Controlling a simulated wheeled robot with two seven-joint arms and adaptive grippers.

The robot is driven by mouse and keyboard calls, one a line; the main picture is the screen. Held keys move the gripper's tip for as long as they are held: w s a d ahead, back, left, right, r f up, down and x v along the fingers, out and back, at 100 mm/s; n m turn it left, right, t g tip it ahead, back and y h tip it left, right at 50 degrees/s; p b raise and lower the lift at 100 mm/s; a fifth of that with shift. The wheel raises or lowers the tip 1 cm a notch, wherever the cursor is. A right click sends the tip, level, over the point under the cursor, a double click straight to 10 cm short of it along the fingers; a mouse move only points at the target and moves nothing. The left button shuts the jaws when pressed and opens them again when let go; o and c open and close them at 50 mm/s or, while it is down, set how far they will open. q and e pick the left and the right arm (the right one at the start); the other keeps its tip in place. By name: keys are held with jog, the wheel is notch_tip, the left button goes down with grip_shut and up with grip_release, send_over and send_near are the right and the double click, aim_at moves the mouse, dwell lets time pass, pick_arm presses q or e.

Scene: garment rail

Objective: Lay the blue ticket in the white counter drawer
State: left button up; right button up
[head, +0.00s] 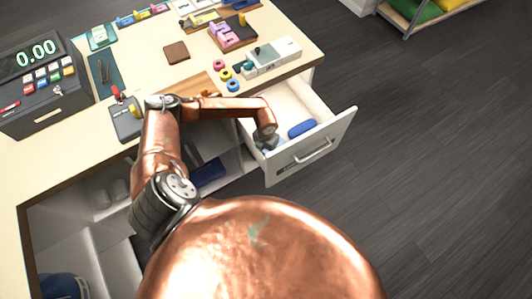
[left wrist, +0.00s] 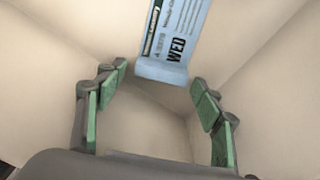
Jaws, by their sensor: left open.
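The white counter drawer (head: 327,142) is pulled out at the right end of the counter. My left gripper (head: 268,146) is down inside it, small in the head view. In the left wrist view its green-padded fingers (left wrist: 160,112) are spread apart with nothing held between them. The light blue ticket (left wrist: 175,40), with dark print including "WED", lies just beyond the fingertips inside the drawer, its far end out of frame. A blue piece (head: 301,128) on the drawer floor, right of the gripper, appears to be the ticket. My right gripper is not in view.
The drawer's pale walls (left wrist: 260,60) rise close on both sides of the fingers. On the counter stand a cash register (head: 40,85), a card terminal (head: 272,56), coloured rings (head: 225,73) and a pincushion-like pink item (head: 232,32). Floor right of the drawer is clear.

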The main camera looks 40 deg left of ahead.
pick_arm(q)
notch_tip(320, 180, up, 12)
jog(key=p, duration=0.1)
jog(key=shift+r+p, duration=0.15)
jog(key=shift+p, duration=0.2)
